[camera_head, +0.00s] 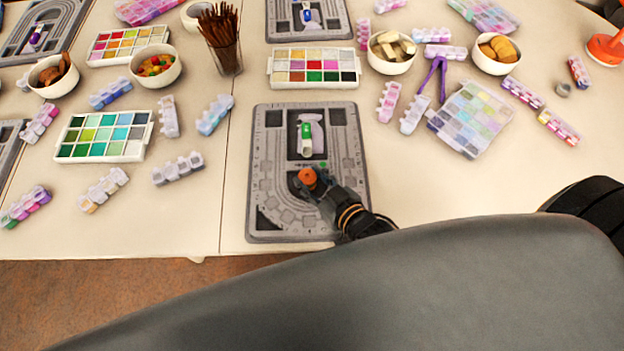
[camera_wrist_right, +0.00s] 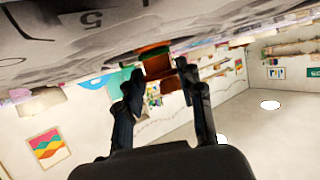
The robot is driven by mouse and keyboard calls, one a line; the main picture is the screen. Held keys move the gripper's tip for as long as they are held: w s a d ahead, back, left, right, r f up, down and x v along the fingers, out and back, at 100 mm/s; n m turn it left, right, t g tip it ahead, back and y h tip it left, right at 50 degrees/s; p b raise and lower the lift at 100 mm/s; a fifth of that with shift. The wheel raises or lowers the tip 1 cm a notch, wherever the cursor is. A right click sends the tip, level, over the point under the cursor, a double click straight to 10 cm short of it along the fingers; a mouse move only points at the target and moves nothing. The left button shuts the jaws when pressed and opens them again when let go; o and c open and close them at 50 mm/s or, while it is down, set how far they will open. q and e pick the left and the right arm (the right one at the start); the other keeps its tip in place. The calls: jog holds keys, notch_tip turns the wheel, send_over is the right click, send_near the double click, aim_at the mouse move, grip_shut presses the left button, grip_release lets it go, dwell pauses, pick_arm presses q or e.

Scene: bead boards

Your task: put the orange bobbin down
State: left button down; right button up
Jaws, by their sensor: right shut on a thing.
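The orange bobbin (camera_head: 308,177) is in the fingertips of my right gripper (camera_head: 311,184), over the middle of the grey bead board (camera_head: 262,172) nearest me. In the right wrist view, which looks upside down, the bobbin (camera_wrist_right: 157,63) shows between the two dark fingers of the gripper (camera_wrist_right: 160,75). The grey board surface (camera_wrist_right: 60,35) lies along the top there, very close to the bobbin. I cannot tell whether bobbin and board touch. My right gripper is shut on the bobbin. My left gripper is not in view.
A tube with a green label (camera_head: 305,138) lies in the board's upper recess. A white-framed bead tray (camera_head: 314,82) stands just behind the board. Several pill-style bead boxes and bowls lie left and right. Bare table (camera_head: 440,190) lies right of the board.

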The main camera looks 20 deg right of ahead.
jog(key=shift+f, duration=0.35)
jog(key=shift+f, duration=0.1)
jog(key=o, duration=0.9)
jog(key=shift+c, duration=0.2)
jog(key=v, duration=1)
jog(key=shift+s+d, duration=0.1)
jog(key=shift+s, duration=0.15)
jog(key=shift+v, duration=0.8)
